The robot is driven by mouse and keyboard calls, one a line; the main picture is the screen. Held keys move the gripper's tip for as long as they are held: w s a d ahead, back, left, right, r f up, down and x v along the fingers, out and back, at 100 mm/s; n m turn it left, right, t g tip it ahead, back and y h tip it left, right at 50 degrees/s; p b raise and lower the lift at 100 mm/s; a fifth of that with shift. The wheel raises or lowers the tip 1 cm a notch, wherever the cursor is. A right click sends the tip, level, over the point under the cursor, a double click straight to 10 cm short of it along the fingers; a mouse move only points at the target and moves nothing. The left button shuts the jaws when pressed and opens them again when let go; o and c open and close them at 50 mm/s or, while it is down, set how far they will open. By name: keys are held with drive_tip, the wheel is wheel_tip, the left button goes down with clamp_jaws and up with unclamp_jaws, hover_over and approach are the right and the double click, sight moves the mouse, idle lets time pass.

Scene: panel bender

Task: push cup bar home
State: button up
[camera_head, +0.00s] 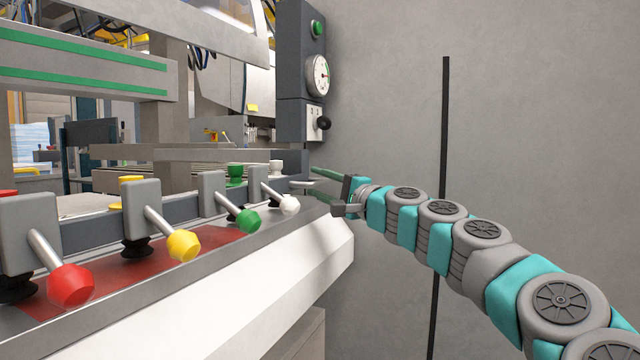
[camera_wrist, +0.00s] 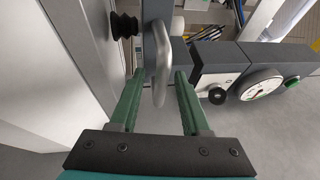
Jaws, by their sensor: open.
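The cup bar (camera_head: 92,232) is a dark grey beam along the machine's front, with grey blocks, black suction cups and red, yellow, green and white knobs. In the wrist view its end (camera_wrist: 148,40) shows, with a black suction cup (camera_wrist: 123,25) to its left. A pale grey rounded handle (camera_wrist: 161,65) is at this end. My gripper (camera_head: 312,178) is at the bar's far right end. In the wrist view my gripper (camera_wrist: 159,74) is open, its green fingers either side of the handle's lower part. I cannot tell whether they touch it.
A dark control column (camera_head: 290,68) with a gauge, green button and black knob stands just beyond my gripper; it also shows in the wrist view (camera_wrist: 225,70). The white machine edge (camera_head: 315,262) lies below the bar. A plain grey wall (camera_head: 540,110) is behind my arm.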

clamp_jaws()
idle(0.3)
idle(1.1)
